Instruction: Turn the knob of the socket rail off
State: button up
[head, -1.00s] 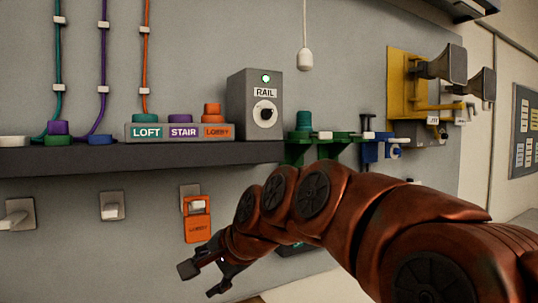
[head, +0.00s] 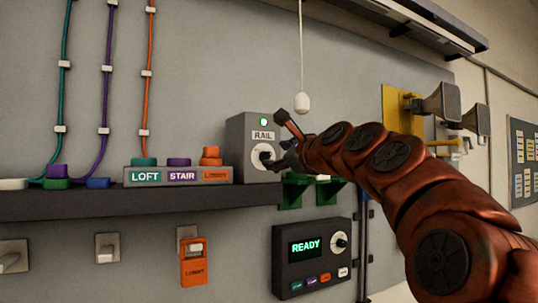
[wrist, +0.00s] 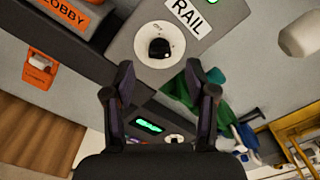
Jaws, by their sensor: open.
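The socket rail control is a grey box labelled RAIL (head: 240,135) on the dark shelf, with a lit green lamp (head: 263,121) above the label. Its black knob (head: 265,157) sits on a white round dial; it also shows in the wrist view (wrist: 159,48), just beyond my fingertips. My gripper (head: 284,138) is at the front right of the box. In the wrist view my gripper (wrist: 159,78) is open, its two fingers apart with nothing between them. The knob lies ahead of the gap, and I cannot tell that it is touched. A finger partly covers the dial in the head view.
Left of the box stands a block labelled LOFT, STAIR and LOBBY (head: 180,176) with coloured caps. Below the shelf hang an orange LOBBY tag (head: 194,266) and a dark panel reading READY (head: 308,256). A white pull (head: 302,104) hangs above my arm.

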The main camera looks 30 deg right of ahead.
aim_at(267, 156)
jog(key=w, duration=0.3)
jog(key=w+p, duration=0.1)
jog(key=w, duration=0.1)
jog(key=shift+d, duration=0.25)
grip_shut()
